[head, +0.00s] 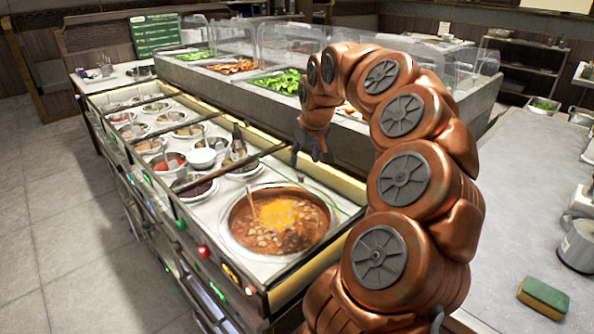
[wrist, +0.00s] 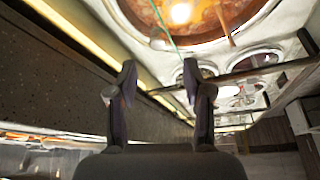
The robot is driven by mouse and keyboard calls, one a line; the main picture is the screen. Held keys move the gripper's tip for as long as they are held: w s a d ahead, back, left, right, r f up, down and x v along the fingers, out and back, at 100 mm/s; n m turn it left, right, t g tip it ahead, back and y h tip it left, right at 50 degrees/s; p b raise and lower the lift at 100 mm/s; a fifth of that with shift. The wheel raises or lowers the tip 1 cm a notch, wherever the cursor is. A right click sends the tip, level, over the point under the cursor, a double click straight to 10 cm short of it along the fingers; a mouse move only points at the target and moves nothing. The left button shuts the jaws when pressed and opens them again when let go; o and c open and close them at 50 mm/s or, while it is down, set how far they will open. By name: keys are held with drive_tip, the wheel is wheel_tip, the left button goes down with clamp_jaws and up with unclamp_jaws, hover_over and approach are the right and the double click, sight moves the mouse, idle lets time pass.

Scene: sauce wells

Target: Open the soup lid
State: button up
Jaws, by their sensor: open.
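The soup well (head: 232,241) is at the near end of the sauce counter, a round pot with a pale rim. Brown soup (head: 285,228) with a yellow patch shows in it. It also shows upside down at the top of the wrist view (wrist: 200,18). I cannot make out a separate opaque lid. A thin green line (wrist: 163,22) crosses the wrist view by the soup; I cannot tell whether it is the edge of a clear lid. My gripper (head: 309,152) is open and empty, beyond the soup well near the counter's back edge. Its two fingers (wrist: 158,82) point toward a dark bar.
A dark bar (head: 232,168) crosses the counter behind the soup. Several small sauce wells (head: 168,162) with utensils lie farther left. A salad bar with clear guards (head: 285,42) stands behind. A sponge (head: 543,296) lies on the right-hand counter. The floor at left is clear.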

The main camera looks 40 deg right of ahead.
sight(301, 174)
drive_tip(key=shift+w+d+f, duration=0.1)
drive_tip(key=shift+d+f, duration=0.2)
drive_tip(key=shift+f, duration=0.3)
drive_tip(key=p+x, duration=0.1)
drive_tip(key=x, duration=0.5)
drive_tip(key=shift+w+f, duration=0.15)
drive_tip(key=shift+f, duration=0.15)
clamp_jaws()
